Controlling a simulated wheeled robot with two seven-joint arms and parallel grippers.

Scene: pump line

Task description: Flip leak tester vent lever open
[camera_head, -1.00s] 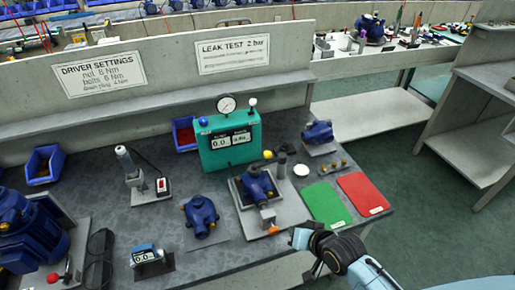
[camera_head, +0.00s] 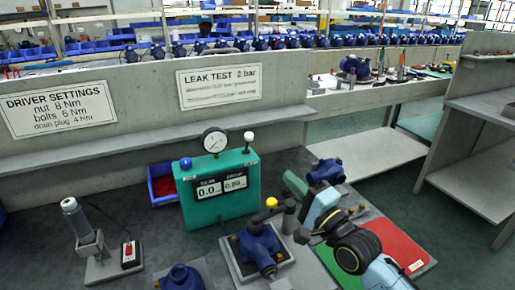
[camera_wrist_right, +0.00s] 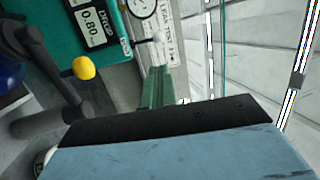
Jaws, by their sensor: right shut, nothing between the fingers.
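The leak tester (camera_head: 220,197) is a teal box with a round gauge and two number displays. Its vent lever (camera_head: 248,141) has a white ball knob and stands upright at the top right corner. The ball (camera_wrist_right: 158,37) also shows in the right wrist view, just beyond my fingertips. My right gripper (camera_head: 290,180) is shut and empty, to the right of the tester and apart from the lever. Its green fingers (camera_wrist_right: 158,88) point towards the knob in the wrist view. My left gripper is not in view.
A blue pump (camera_head: 258,245) sits in the fixture in front of the tester, with a yellow-knobbed clamp (camera_head: 271,202) close to my right gripper. Another blue pump (camera_head: 326,172) stands behind my right arm. A red mat (camera_head: 398,243) lies at the right.

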